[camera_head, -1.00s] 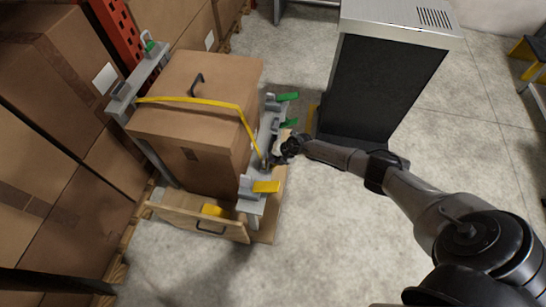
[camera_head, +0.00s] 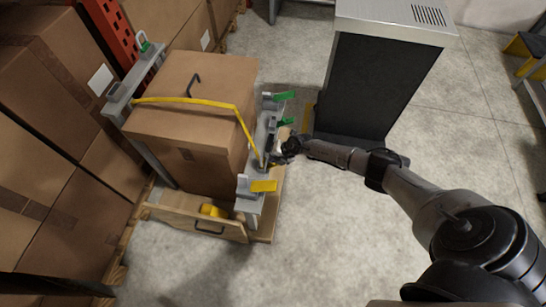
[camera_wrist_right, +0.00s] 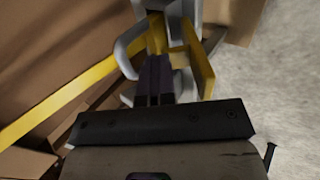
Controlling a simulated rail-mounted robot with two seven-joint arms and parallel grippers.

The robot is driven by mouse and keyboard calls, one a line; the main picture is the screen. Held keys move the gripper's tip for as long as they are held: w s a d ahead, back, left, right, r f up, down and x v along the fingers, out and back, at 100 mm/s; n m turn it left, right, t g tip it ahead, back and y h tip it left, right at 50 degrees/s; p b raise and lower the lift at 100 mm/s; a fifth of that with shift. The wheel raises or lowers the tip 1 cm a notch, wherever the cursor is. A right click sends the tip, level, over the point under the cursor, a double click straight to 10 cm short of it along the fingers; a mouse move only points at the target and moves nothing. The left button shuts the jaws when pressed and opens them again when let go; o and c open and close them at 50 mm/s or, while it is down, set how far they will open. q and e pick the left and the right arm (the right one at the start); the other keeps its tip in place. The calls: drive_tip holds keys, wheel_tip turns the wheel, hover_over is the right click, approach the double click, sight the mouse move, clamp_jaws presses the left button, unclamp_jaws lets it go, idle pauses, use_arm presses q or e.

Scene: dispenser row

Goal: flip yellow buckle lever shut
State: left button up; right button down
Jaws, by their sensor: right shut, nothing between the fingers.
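The yellow buckle lever (camera_head: 263,186) sticks out to the right from the grey buckle near the front end of the grey rail (camera_head: 252,204). In the right wrist view the yellow lever (camera_wrist_right: 200,68) stands just right of my fingers, beside grey buckle parts. My right gripper (camera_head: 271,151) is shut and empty. It is at the rail, a little behind the lever in the head view. Its dark fingers (camera_wrist_right: 154,80) point into the buckle area; I cannot tell whether they touch it. The yellow strap (camera_head: 190,101) runs over the carton to the rail. My left gripper is not in view.
Two green levers (camera_head: 284,96) stick out farther back on the same rail. The large carton (camera_head: 190,135) stands left of it. An open wooden drawer (camera_head: 180,218) juts out in front. A dark cabinet (camera_head: 375,85) stands behind right.

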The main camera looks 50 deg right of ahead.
drive_tip(key=p+v, duration=0.9)
drive_tip(key=v, duration=0.5)
drive_tip(key=shift+s+d+f+p, duration=0.15)
drive_tip(key=shift+s+f+p, duration=0.1)
drive_tip(key=shift+p, duration=0.15)
